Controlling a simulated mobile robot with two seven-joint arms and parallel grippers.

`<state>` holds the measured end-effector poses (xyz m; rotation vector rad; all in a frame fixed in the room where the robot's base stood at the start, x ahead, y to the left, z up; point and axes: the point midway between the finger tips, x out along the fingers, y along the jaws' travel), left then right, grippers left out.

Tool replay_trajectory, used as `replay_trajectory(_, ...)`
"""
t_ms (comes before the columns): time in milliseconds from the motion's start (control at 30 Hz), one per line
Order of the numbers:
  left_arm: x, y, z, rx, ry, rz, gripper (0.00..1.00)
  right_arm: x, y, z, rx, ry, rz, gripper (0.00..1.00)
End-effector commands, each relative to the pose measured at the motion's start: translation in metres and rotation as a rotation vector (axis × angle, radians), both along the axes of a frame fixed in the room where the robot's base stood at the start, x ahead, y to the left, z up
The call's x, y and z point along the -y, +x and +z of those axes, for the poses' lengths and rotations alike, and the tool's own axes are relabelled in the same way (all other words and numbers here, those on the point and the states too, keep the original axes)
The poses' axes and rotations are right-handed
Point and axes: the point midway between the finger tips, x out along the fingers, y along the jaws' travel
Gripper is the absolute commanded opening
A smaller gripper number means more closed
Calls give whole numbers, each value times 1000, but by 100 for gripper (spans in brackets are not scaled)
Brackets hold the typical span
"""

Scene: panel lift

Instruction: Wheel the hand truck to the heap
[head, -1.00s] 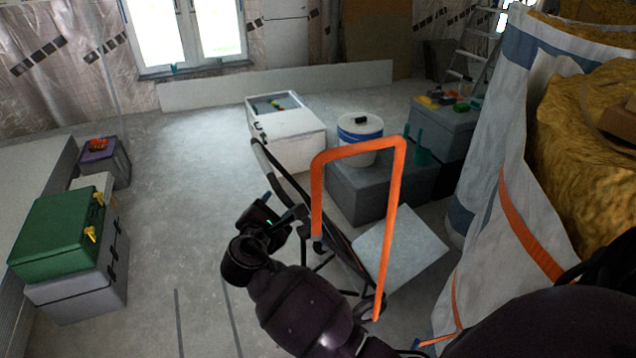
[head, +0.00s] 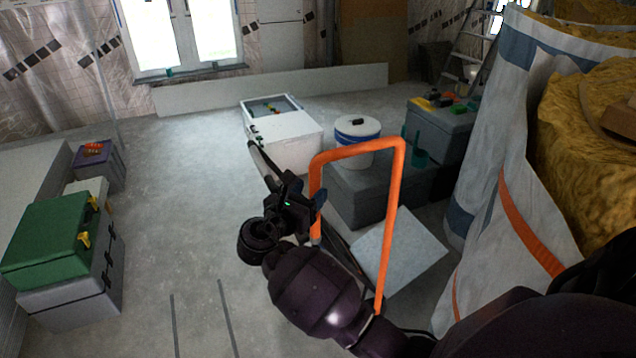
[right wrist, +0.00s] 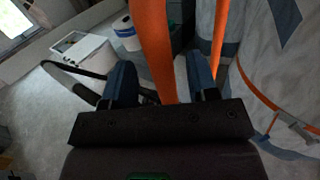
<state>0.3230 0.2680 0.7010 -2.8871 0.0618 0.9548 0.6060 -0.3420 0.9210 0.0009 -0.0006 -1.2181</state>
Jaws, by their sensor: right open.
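The hand truck has an orange loop handle (head: 393,215) standing upright in the middle of the head view; its lower dark frame is largely hidden behind my right arm. My right gripper (head: 308,196) is at the left upright of the loop. In the right wrist view the orange bar (right wrist: 154,45) runs between the two blue fingers of the open right gripper (right wrist: 161,82); I cannot tell whether either finger touches it. A mound of yellow-brown material (head: 585,125) at the right, behind white sheeting, may be the heap. My left gripper is not in view.
A light grey slab (head: 402,252) lies beside the handle. Behind stand a grey box (head: 370,195) with a white bucket (head: 358,140) and a white cabinet (head: 290,150). Green and grey cases (head: 50,240) are at left. White sheeting (head: 500,170) borders the right. The left-centre floor is clear.

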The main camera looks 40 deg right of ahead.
Motion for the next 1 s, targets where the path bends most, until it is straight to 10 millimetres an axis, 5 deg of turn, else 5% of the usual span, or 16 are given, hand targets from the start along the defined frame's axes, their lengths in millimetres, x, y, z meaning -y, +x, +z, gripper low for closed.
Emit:
replay_trajectory(300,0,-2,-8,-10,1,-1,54,38,14,-1,-1,0,0,54)
replay_trajectory(700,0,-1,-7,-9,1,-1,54,44,16,0,1,0,1,54)
replay_trajectory(1000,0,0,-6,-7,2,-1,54,44,16,0,1,0,1,11)
